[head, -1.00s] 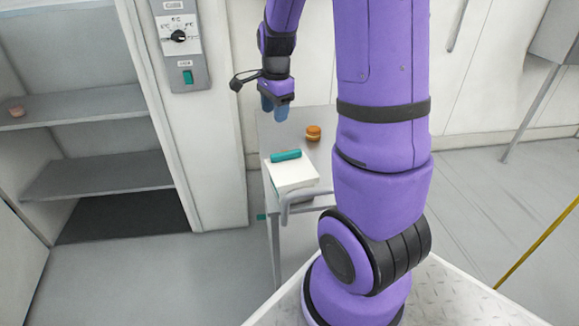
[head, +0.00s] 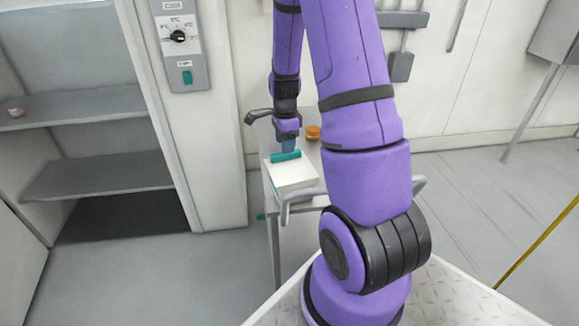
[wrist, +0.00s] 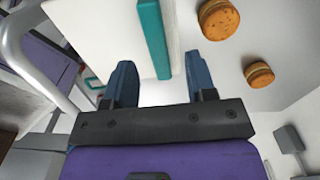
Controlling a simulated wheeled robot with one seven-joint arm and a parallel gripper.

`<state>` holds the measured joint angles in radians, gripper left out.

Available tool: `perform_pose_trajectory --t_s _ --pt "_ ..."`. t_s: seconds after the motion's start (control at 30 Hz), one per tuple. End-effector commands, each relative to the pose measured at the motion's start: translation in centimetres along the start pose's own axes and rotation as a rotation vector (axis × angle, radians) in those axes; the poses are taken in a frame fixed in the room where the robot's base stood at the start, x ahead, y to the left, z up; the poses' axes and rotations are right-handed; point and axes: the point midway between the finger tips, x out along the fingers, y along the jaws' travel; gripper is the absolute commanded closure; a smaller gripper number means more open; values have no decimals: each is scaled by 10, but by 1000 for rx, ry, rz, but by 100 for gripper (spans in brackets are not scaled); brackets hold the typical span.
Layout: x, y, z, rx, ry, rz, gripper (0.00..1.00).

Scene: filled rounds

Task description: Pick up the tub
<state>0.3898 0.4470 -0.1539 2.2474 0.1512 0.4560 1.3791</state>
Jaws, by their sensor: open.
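A white, box-like thing (head: 292,176) stands on the small cart, with a teal bar (head: 286,156) along its far edge; I cannot tell which of them is the tub. In the wrist view the white thing (wrist: 105,28) is at the upper left and the teal bar (wrist: 153,38) runs along its right edge. My gripper (head: 288,148) is over the teal bar. In the wrist view my gripper (wrist: 160,68) is open and empty, its fingers to either side of the bar's lower end. Whether they touch it cannot be told.
An orange-brown filled round (head: 313,132) sits right of my gripper; the wrist view shows two, a larger (wrist: 218,18) and a smaller (wrist: 258,74). The cart's grey handle (head: 286,206) is at the near side. A pinkish round (head: 16,112) is on the left shelf.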

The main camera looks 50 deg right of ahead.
Motion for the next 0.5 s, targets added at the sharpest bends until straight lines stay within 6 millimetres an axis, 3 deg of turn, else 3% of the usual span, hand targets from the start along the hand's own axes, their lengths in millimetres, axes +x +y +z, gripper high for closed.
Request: perform_pose_trajectory --t_s 0.2,0.5 --pt "30 3 -1 1 0 4 49" --pt "38 2 0 0 0 0 49"
